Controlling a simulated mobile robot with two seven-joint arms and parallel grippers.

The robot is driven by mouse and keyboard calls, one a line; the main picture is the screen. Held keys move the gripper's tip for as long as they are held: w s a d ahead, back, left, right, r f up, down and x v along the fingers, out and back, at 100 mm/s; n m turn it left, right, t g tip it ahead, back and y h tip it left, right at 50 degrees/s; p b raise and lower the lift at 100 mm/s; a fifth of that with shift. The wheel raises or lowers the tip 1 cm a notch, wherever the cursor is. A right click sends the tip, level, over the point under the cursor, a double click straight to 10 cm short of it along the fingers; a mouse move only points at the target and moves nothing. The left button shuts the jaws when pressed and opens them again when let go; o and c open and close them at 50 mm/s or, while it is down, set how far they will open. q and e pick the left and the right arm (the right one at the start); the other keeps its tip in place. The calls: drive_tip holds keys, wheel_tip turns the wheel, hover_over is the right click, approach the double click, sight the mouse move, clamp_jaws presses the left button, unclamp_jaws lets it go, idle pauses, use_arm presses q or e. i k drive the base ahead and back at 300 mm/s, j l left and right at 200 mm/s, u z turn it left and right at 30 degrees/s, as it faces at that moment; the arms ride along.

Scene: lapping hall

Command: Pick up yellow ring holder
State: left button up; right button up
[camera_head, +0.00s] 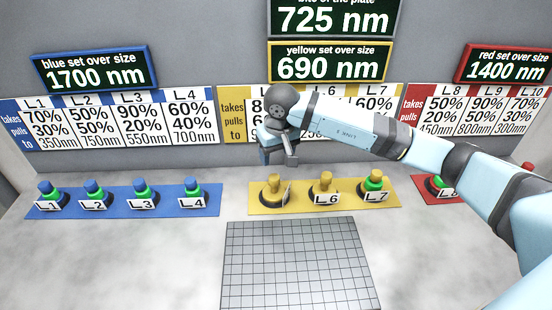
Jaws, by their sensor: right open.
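A yellow mat (300,205) lies at the back of the table with three yellow-topped holders in a row. The middle one (325,186) is tagged L6. The right one (374,183) is tagged L7 and has a green band below its yellow top. My right gripper (279,158) is open and empty, pointing down just above the left yellow holder, apart from it. My left gripper is out of view.
A blue mat (60,209) carries several blue-topped holders, tagged L1 to L4. A red mat (425,185) is partly hidden by my right arm. A gridded plate (298,265) lies in front. Signs stand on the back wall. Front left table is clear.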

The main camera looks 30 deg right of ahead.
sight(371, 189)
drive_tip(key=k, duration=1)
